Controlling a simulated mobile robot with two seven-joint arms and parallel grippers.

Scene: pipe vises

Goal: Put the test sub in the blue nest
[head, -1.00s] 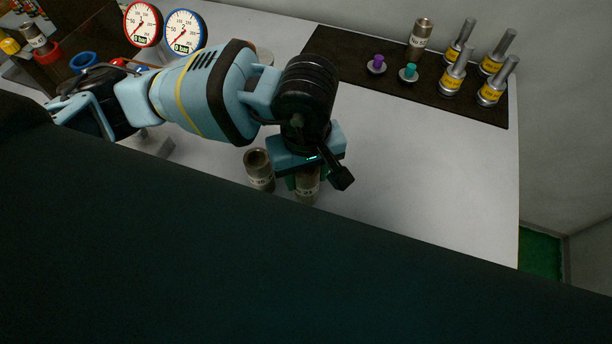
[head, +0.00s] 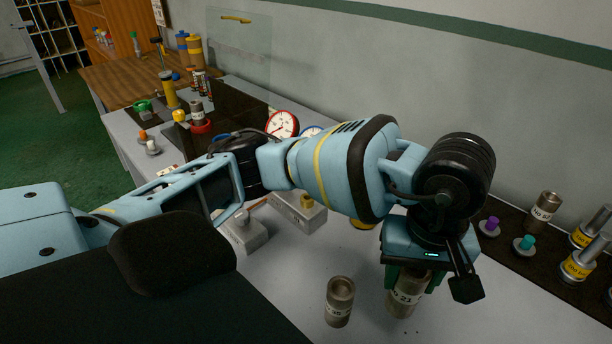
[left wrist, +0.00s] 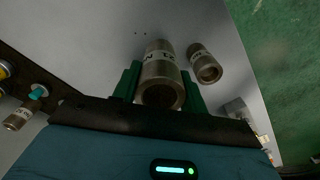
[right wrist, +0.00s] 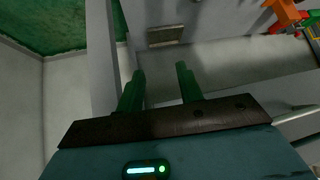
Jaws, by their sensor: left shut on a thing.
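My left gripper (head: 408,283) is shut on a dark steel, pipe-like sub (head: 402,304) with a white label reading about "21". It stands upright; I cannot tell whether it touches the table. In the left wrist view this sub (left wrist: 160,78) sits between the green fingers. A second similar labelled sub (head: 340,302) stands upright beside it, apart from the gripper; it also shows in the left wrist view (left wrist: 205,66). The blue nest (head: 222,138) is a ring on the far left bench, partly hidden by my arm. My right gripper (right wrist: 160,88) is open and empty.
A red nest (head: 201,127) beside the blue one holds another sub (head: 196,112). Grey vise blocks (head: 298,217) and gauges (head: 282,124) lie between. A dark mat (head: 510,262) at right carries a sub, small plugs and yellow-banded tools.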

